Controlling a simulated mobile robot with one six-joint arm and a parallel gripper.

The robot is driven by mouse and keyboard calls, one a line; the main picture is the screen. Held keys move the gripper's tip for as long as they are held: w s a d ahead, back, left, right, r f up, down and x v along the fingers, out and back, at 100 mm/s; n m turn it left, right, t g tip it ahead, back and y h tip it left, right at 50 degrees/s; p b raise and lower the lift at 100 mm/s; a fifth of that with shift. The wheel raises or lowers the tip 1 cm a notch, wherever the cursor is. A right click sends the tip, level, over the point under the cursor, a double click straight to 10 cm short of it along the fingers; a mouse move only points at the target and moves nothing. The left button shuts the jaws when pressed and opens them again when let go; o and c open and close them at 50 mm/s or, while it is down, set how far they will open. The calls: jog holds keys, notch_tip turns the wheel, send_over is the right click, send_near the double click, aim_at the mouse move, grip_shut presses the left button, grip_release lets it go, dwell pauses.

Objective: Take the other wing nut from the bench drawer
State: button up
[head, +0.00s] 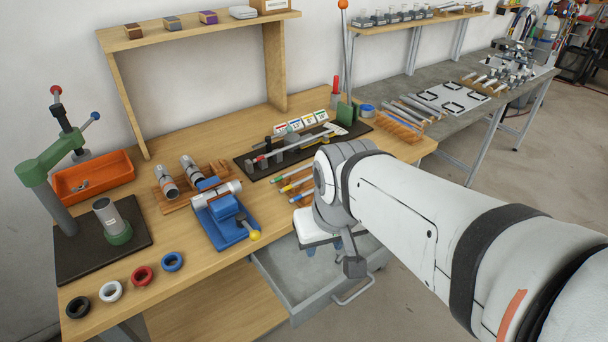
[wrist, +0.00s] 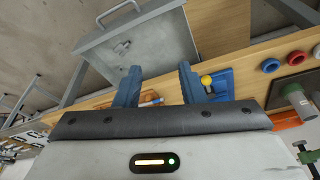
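The bench drawer (head: 283,272) is pulled open below the front edge of the workbench. It also shows in the wrist view (wrist: 160,52). A small grey metal piece, probably the wing nut (wrist: 122,47), lies on the drawer floor in the wrist view; its shape is too small to be sure. In the head view my arm hides that part of the drawer. My gripper (head: 322,249) is above the drawer, pointing down. In the wrist view its two blue fingers (wrist: 160,86) are wide apart, with nothing between them.
An orange bin (head: 93,176) with a small metal piece inside stands at the back left of the workbench (head: 185,265). A blue clamp fixture (head: 228,222) holds a tube near the front edge. Several coloured rings lie front left. The drawer handle (head: 354,291) sticks out in front.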

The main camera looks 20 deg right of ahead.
jog(key=shift+o, duration=0.4)
jog(key=shift+s, duration=0.1)
